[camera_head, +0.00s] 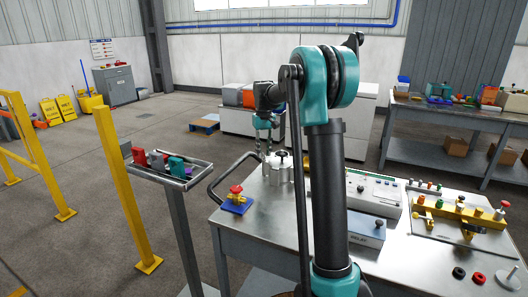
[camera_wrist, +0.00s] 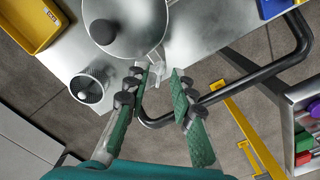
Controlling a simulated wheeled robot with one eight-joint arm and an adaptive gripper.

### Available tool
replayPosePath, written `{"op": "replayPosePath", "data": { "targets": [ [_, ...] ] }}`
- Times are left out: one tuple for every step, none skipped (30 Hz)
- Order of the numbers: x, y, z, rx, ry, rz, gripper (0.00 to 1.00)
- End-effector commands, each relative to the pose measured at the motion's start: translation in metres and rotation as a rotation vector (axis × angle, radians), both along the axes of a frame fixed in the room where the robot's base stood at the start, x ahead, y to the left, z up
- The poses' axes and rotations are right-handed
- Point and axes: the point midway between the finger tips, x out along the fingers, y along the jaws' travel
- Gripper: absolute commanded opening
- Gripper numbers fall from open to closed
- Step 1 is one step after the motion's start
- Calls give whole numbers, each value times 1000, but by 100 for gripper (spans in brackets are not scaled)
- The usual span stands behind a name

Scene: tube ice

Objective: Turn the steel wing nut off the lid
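A round steel pot with a flat lid (camera_wrist: 136,18) and a dark knob (camera_wrist: 103,32) stands on the bench; the steel pot (camera_head: 279,170) also shows in the head view. A small pale steel piece (camera_wrist: 155,60) sticks out at the lid's edge, and it looks like the wing nut with its clamp. My gripper (camera_wrist: 158,75) is open, with green-padded fingers either side of this piece. I see no contact, and the piece's lower end is partly hidden by the fingertips. In the head view my gripper (camera_head: 265,146) points down at the pot's left side.
A short steel cylinder with a dark inside (camera_wrist: 88,88) stands near the pot. A yellow bin (camera_wrist: 30,22) is beyond. A bent black rail (camera_wrist: 240,91) runs off the bench edge. A red-handled valve on a blue base (camera_head: 236,202) sits at the bench's left corner.

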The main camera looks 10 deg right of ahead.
Motion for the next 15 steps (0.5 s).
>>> {"op": "replayPosePath", "data": {
  "targets": [
    [0, 0, -2, 0, 0, 0, 24],
    [0, 0, -3, 0, 0, 0, 24],
    [0, 0, -4, 0, 0, 0, 24],
    [0, 0, -4, 0, 0, 0, 24],
    [0, 0, -4, 0, 0, 0, 24],
    [0, 0, -4, 0, 0, 0, 24],
    [0, 0, -4, 0, 0, 0, 24],
    [0, 0, -4, 0, 0, 0, 24],
    [0, 0, -4, 0, 0, 0, 24],
    [0, 0, -4, 0, 0, 0, 24],
    [0, 0, -4, 0, 0, 0, 20],
    [0, 0, -4, 0, 0, 0, 15],
    [0, 0, -4, 0, 0, 0, 12],
    [0, 0, -4, 0, 0, 0, 8],
    [0, 0, -4, 0, 0, 0, 3]
  ]
}}
